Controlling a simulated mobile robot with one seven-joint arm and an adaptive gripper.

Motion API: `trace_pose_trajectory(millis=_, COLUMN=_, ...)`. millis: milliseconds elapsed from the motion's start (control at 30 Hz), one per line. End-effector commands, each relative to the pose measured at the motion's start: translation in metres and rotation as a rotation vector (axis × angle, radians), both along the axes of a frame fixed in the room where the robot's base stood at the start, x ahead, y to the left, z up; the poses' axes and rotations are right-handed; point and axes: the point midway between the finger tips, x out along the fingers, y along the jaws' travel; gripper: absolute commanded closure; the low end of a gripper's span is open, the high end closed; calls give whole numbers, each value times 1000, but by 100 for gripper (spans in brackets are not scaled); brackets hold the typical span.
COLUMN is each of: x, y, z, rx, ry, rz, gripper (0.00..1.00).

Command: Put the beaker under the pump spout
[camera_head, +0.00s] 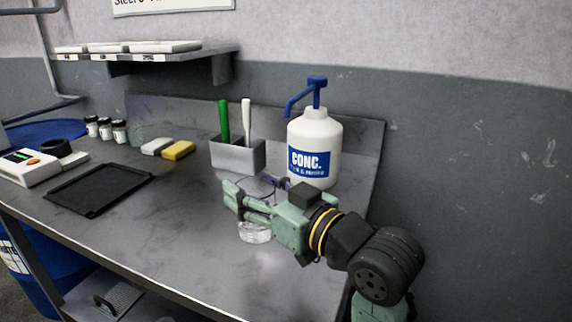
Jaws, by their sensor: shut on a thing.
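A white pump bottle (326,133) with a "CONC." label stands at the back right of the bench. Its blue pump head has a spout (291,104) that points left and toward the front. My gripper (243,196) reaches in from the right, in front of the bottle, and is shut on the clear beaker (255,235). The beaker looks upright; its base shows below the fingers and its middle is hidden by them. It is to the front left of the bottle, lower than the spout. I cannot tell whether its base touches the bench.
A grey holder (239,157) with a green and a white handle stands left of the bottle. Yellow (178,150) and pale blocks, small jars (105,129), a black tray (62,194) and a scale-like device (27,166) are further left. The front middle of the bench is clear.

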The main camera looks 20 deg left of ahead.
Motion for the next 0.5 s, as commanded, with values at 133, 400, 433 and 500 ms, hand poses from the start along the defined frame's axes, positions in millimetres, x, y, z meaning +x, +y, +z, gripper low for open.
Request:
trace_pose_trajectory(millis=133, x=11, y=-2, z=0, rx=2, ry=5, rz=-3, gripper=96)
trace_pose_trajectory(millis=400, x=60, y=-8, z=-5, rx=2, ry=5, rz=-3, gripper=96)
trace_pose_trajectory(millis=433, x=67, y=-9, z=-5, rx=2, ry=5, rz=-2, gripper=96)
trace_pose_trajectory(millis=500, x=81, y=-10, z=-6, rx=2, ry=5, rz=-2, gripper=96)
